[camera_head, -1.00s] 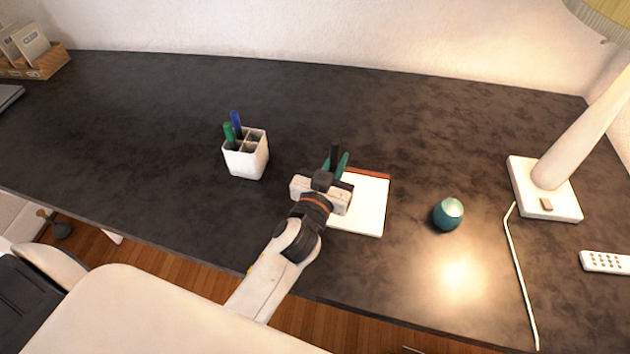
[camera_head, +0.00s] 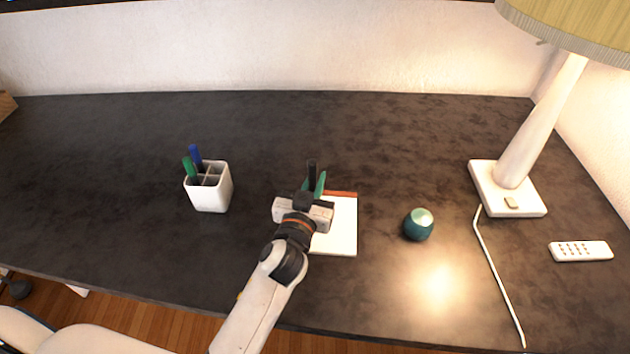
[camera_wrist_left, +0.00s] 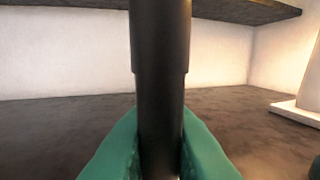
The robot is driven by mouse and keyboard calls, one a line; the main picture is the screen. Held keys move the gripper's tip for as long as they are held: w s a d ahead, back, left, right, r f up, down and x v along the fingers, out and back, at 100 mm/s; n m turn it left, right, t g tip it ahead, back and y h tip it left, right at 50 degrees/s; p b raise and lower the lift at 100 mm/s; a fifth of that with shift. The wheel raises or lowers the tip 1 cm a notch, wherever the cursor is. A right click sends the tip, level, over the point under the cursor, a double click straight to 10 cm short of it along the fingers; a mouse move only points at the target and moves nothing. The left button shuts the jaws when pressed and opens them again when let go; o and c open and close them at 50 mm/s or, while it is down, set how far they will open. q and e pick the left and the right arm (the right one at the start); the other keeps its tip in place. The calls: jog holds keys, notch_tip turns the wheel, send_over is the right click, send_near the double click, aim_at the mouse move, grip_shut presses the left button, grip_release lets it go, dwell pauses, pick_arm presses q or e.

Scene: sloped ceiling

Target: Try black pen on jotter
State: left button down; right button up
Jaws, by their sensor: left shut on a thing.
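The black pen (camera_head: 311,168) stands upright in my left gripper (camera_head: 314,186), whose green fingers are shut on it. In the left wrist view the pen (camera_wrist_left: 161,60) fills the middle, held between the green fingertips (camera_wrist_left: 160,150). The jotter (camera_head: 342,228), a white pad with a red-brown top edge, lies on the desk. The gripper is over its left part and hides some of it. The pen's lower end is hidden, so I cannot tell whether it touches the paper. My right gripper is not in view.
A white pen holder (camera_head: 211,192) with a green pen (camera_head: 189,168) and a blue pen (camera_head: 195,156) stands left of the gripper. A teal cup-like object (camera_head: 418,225) is right of the jotter. A lamp (camera_head: 508,188), its cord and a white remote (camera_head: 580,251) are farther right. The dark desk (camera_head: 110,180) is clear at left.

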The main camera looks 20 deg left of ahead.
pick_arm(q)
jog(key=shift+f+b, duration=1.4)
jog(key=shift+f, duration=0.4)
